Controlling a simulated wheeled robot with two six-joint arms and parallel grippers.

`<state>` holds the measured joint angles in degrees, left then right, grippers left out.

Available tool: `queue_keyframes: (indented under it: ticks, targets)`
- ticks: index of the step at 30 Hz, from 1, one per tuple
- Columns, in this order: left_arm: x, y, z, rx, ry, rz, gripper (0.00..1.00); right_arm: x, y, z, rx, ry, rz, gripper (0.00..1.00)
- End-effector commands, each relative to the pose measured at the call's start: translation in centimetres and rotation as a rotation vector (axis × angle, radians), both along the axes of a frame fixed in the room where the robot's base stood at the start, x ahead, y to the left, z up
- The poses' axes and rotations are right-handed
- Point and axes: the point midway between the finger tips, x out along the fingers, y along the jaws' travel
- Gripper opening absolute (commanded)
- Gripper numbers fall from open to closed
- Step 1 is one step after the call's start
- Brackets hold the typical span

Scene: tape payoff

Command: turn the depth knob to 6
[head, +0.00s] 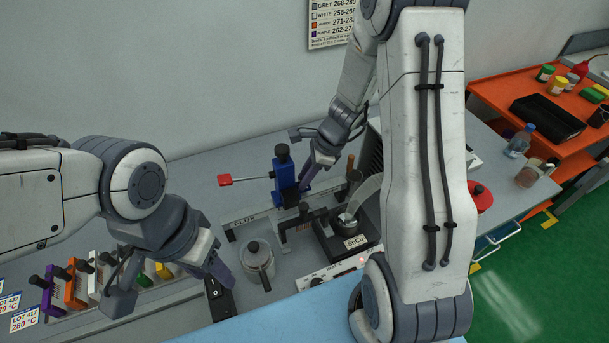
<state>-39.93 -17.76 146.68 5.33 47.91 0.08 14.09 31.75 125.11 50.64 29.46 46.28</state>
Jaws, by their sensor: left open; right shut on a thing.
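A blue upright unit (284,180) with a dark knob on top and a red-ended lever (224,180) stands on the grey bench, behind the pot labelled SnCu (350,222). My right gripper (305,184) is at the right side of this blue unit, shut on a part there. That part, seemingly the depth knob, is hidden by the fingers, and no scale or number can be read. My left gripper (174,292) is open and empty above the front left of the bench, left of a lidded metal can (257,262).
A row of coloured holders (72,290) stands at the left under my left arm. A heater box (335,279) sits at the front. An orange table (500,88) with jars and a black tray stands at the right. My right arm hides part of the bench.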

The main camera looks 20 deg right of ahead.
Motion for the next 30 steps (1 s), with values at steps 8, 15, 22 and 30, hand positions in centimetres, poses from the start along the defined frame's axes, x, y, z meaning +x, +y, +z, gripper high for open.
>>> queue_keyframes:
  ticks: [8, 15, 22, 30]
  targets:
    - [0.0, 0.0, 1.5, 0.000, 0.000, 0.001, 0.50, 0.3, -0.1, 0.2, -0.001, 0.000, 0.237, 0.00]
    - [0.0, 0.0, 2.4, 0.000, 0.000, 0.001, 0.50, 0.5, -0.1, 0.2, 0.000, -0.001, 0.467, 0.00]
    - [0.0, 0.0, 2.9, 0.000, 0.000, 0.002, 0.50, 0.7, -0.1, 0.1, 0.000, -0.001, 0.663, 0.00]
    - [0.0, 0.0, 3.2, 0.000, 0.000, 0.002, 0.50, 0.8, 0.0, 0.1, 0.001, -0.001, 0.825, 0.00]
